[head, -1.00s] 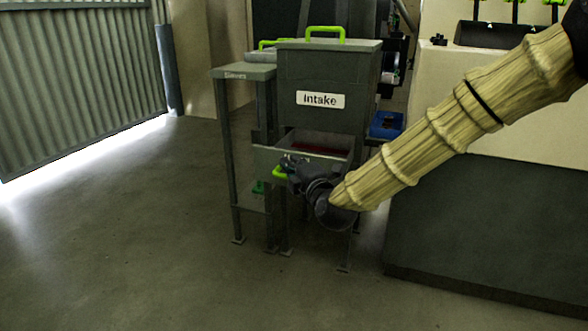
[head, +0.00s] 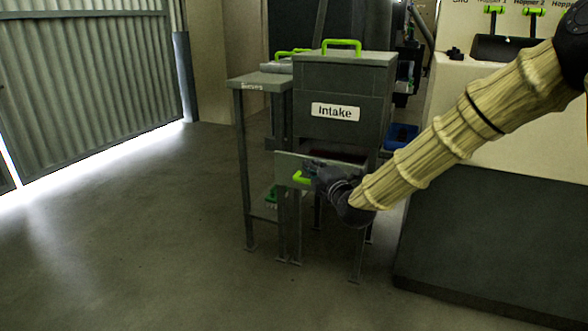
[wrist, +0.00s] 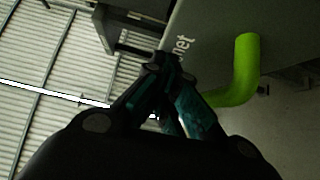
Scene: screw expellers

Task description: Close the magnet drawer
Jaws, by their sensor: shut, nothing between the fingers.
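The magnet drawer (head: 287,166) is a grey box front under the grey intake unit (head: 318,84), with a green handle (head: 301,178). It still stands out a little, with a narrow dark opening behind its front. My gripper (head: 314,170) is at the drawer front beside the handle, its fingers shut and empty. In the wrist view the gripper (wrist: 165,72) points at the drawer front (wrist: 215,38), which bears the letters "net", and the green handle (wrist: 243,70) is to the right of the fingers. Whether the fingertips touch the front is hard to tell.
A narrow sieves stand (head: 262,80) is left of the intake. A blue bin (head: 401,135) sits behind it on the right. A large cream and dark block (head: 490,220) bounds the right side. The floor (head: 130,240) at the left is clear.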

